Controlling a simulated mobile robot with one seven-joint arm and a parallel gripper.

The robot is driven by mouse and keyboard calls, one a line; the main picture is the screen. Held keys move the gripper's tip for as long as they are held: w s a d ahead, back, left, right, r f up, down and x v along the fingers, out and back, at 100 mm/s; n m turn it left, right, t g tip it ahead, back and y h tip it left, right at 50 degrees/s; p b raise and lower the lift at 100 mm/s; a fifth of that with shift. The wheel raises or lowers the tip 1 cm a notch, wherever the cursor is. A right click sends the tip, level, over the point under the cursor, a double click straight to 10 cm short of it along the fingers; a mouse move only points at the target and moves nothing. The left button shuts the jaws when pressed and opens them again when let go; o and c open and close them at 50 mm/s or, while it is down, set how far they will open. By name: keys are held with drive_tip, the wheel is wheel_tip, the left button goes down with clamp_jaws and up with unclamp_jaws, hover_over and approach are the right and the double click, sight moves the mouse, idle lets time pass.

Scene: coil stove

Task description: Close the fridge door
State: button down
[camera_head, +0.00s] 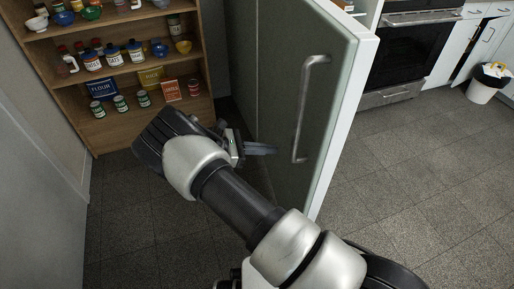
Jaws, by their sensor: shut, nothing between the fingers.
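The fridge door (347,120) stands open, swung out toward me, with its grey-green outer face to the left and its white edge to the right. A metal bar handle (302,120) runs up that face. My gripper (272,150) is shut and empty, just left of the door face and the handle's lower part. Its fingers point right toward the door. I cannot tell whether the fingertips touch the door. The fridge interior is mostly hidden behind the door; a small part shows at the top.
A wooden shelf (120,74) with jars, cans, bowls and boxes stands at the back left. A grey wall panel (35,180) is at the left. An oven (405,50) and a white bin (484,88) are at the back right. The tiled floor (430,170) right of the door is clear.

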drive_tip(key=r+x, duration=0.1)
drive_tip(key=x, duration=0.6)
drive_tip(key=shift+d+b, duration=0.15)
drive_tip(key=shift+b, duration=0.15)
drive_tip(key=shift+d, duration=0.15)
